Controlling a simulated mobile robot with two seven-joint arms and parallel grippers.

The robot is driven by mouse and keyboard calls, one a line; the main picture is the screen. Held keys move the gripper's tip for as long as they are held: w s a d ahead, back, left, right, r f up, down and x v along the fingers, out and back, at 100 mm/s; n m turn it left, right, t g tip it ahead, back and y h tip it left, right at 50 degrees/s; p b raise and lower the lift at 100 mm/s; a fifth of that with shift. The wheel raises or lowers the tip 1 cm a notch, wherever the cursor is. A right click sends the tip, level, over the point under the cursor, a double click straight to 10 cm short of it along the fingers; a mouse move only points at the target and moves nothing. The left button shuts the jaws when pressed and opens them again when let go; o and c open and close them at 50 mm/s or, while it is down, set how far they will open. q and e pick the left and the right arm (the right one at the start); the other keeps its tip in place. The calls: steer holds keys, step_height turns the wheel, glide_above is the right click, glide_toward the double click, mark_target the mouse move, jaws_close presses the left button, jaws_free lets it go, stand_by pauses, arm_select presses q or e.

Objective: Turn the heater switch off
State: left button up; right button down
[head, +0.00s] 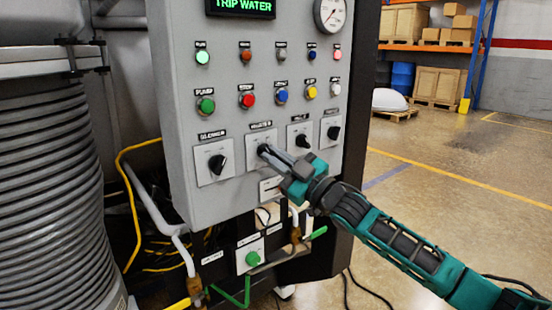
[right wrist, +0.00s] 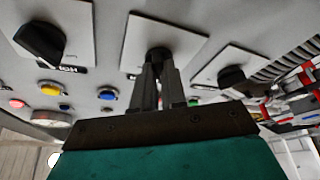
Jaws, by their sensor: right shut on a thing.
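A row of black rotary switches on white plates runs across the lower part of the grey control panel (head: 175,120). My right gripper (head: 267,152) reaches in from the lower right and is shut on the black knob of the second switch (head: 263,149) from the left. The fingers hide part of this knob. In the right wrist view, the same knob (right wrist: 158,52) sits between the tips of my right gripper (right wrist: 158,66). The labels above the switches are too blurred to read for sure, so I cannot confirm which is the heater switch. My left gripper is not in view.
Other switches stand beside the held one, on the left (head: 217,163) and right (head: 302,141). Coloured buttons and lamps sit above, under a green "TRIP WATER" display (head: 240,7). Green-handled valves (head: 253,259) and pipes are below. A ribbed grey vessel (head: 50,180) stands at the left.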

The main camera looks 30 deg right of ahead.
steer(key=c, duration=1.2)
jaws_free()
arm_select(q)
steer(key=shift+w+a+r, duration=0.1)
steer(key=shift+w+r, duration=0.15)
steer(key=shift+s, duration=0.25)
arm_select(e)
steer(key=v, duration=1.3)
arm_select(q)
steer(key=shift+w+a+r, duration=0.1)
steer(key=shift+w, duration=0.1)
arm_select(e)
steer(key=shift+w+f, duration=0.1)
